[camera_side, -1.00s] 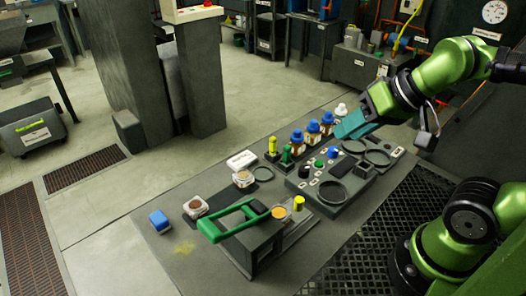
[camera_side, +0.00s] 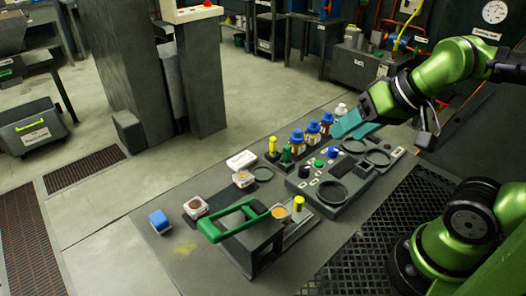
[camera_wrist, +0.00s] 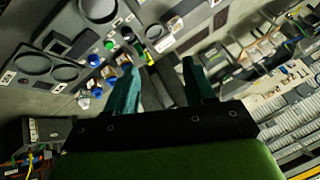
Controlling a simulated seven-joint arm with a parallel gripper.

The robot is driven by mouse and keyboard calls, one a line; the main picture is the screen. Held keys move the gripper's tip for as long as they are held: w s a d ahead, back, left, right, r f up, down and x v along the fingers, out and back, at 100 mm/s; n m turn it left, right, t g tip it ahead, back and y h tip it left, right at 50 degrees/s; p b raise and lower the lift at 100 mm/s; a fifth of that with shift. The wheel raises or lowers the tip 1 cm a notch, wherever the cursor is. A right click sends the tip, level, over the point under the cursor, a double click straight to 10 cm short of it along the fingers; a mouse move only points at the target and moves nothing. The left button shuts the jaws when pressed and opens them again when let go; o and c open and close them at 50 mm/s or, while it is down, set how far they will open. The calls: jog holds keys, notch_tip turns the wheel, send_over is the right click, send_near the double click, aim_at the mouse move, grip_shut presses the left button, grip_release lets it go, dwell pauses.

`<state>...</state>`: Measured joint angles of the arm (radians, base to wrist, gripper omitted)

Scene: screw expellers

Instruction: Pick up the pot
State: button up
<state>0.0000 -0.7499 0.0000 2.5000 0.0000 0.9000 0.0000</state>
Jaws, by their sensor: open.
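My gripper (camera_side: 350,124) has teal fingers and hangs over the back right of the bench, above the panel with round recesses. In the wrist view my gripper (camera_wrist: 158,75) is open, with nothing between its fingers. Which thing is the pot is not certain. One small round container with dark brown contents (camera_side: 195,208) stands at the left of the bench, well away from my gripper. Another with orange-brown contents (camera_side: 279,212) sits beside the green-handled device (camera_side: 232,219). A third light container (camera_side: 243,179) stands farther back.
The panel (camera_side: 334,193) has knobs and ring-shaped recesses. Several blue-capped bottles (camera_side: 312,131) stand along its back edge, close to my gripper. The bench's front left is mostly clear.

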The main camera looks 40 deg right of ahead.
jog(key=shift+a, duration=0.1)
jog(key=n+g+h, duration=0.2)
jog(key=n+g, duration=0.2)
jog(key=g, duration=0.3)
send_over(279, 212)
notch_tip(279, 212, down, 3)
notch_tip(279, 212, down, 11)
jog(key=shift+s+r, duration=0.1)
jog(key=shift+r, duration=0.05)
jog(key=shift+f, duration=3)
jog(key=shift+c, duration=0.4)
